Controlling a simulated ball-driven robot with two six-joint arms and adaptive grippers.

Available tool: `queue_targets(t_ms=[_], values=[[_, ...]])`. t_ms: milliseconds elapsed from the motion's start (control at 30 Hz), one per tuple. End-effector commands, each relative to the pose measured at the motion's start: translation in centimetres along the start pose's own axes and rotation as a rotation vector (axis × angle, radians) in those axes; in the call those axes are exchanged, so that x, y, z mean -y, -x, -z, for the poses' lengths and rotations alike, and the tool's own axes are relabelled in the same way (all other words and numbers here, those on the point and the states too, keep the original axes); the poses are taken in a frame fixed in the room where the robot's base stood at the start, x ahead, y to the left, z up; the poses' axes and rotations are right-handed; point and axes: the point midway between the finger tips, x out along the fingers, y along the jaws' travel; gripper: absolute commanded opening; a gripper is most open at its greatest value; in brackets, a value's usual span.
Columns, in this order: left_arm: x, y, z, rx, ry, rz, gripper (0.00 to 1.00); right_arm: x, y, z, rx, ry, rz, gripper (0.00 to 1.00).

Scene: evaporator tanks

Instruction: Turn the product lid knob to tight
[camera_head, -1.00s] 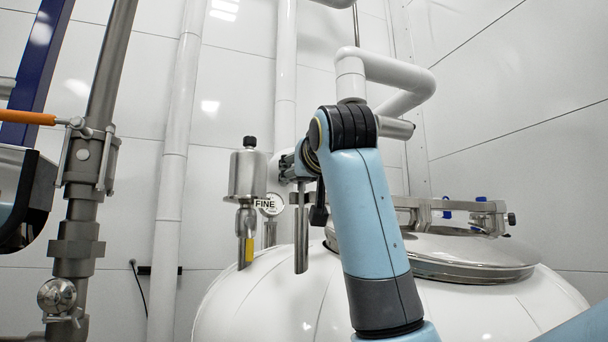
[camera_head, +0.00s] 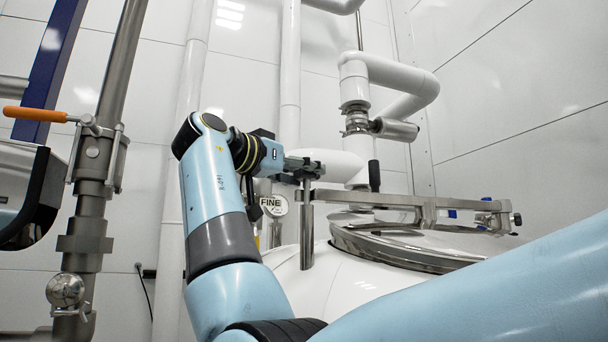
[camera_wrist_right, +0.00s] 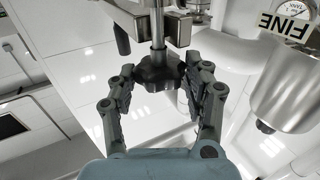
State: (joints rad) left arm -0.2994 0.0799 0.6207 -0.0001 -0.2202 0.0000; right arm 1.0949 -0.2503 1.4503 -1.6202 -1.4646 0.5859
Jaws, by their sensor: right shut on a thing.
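The product lid knob (camera_wrist_right: 158,74) is dark and lobed, on a steel rod (camera_wrist_right: 157,25) at the lid's clamp bar. In the right wrist view my right gripper (camera_wrist_right: 156,82) has one finger on each side of the knob and is shut on it. In the head view my right gripper (camera_head: 303,167) is at the top of the upright rod (camera_head: 307,230), and its fingers mostly hide the knob. The lid (camera_head: 400,250) is a round steel cover under the clamp bar (camera_head: 410,201). My left gripper is not in view.
A gauge with a FINE label (camera_head: 271,206) stands close behind my right arm; it also shows in the wrist view (camera_wrist_right: 287,21). A black handle (camera_head: 374,176) sticks up by the bar. White pipes (camera_head: 390,75) are above. A valve with an orange handle (camera_head: 35,115) is at left.

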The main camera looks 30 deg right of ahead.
Motion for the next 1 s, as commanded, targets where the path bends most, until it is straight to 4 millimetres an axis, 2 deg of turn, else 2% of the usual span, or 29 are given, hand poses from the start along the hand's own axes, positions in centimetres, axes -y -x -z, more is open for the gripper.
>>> queue_targets(t_ms=[300,500,1000], values=[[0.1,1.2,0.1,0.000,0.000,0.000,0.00,0.4,-0.1,0.4,-0.001,0.003,-0.301,0.18],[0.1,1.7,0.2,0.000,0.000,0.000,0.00,0.5,-0.2,0.2,-0.001,0.002,-0.433,0.18],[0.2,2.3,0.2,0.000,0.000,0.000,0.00,0.5,-0.3,0.0,-0.001,0.003,-0.577,0.18]])
